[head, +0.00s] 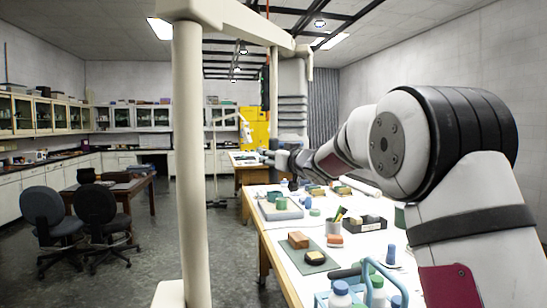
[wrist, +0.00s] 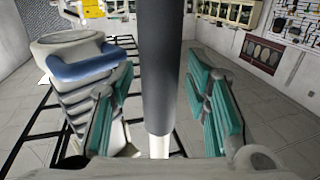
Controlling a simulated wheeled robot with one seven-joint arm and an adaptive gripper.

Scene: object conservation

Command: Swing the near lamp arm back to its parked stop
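In the wrist view a dark grey bar (wrist: 157,70) with a pale end (wrist: 159,146) stands between the teal-padded fingers of my gripper (wrist: 160,95). It seems to be the lamp arm's grip. The fingers are open, with a gap on both sides of the bar. The parked stop cannot be made out.
A long white-topped bench (head: 290,240) on the right holds blocks, trays, bottles and a blue carrier (head: 365,285). Two dark chairs (head: 95,212) and a brown table (head: 125,190) stand at the left. The floor (head: 140,270) left of the bench is clear near the post.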

